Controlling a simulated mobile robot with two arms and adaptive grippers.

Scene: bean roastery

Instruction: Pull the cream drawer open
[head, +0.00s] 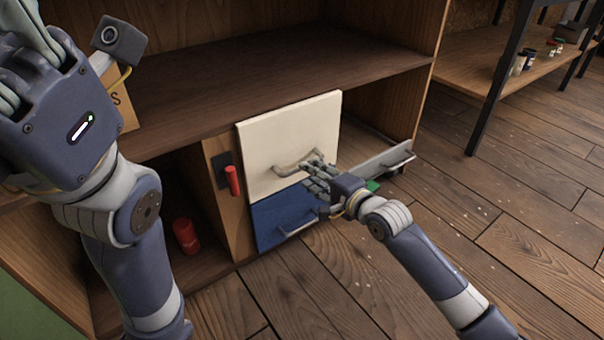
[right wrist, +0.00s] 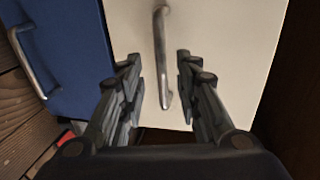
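The cream drawer (head: 290,130) has a pale front with a grey bar handle (head: 297,164), above a blue drawer (head: 283,217). Its front looks about level with the blue one. My right gripper (head: 316,172) is at the right end of the cream handle. In the right wrist view, its fingers (right wrist: 157,62) are spread, with the cream handle (right wrist: 161,50) between them and a gap on each side. The cream front (right wrist: 225,50) fills the background there. My left gripper (head: 25,60) is raised at the upper left, partly cut off; its fingertips do not show clearly.
A grey-fronted drawer (head: 385,160) stands out to the right, with something green (head: 373,186) by it. A red handle (head: 232,180) is on the wooden panel left of the drawers. A red can (head: 186,236) stands in the lower left bay. Floor in front is clear.

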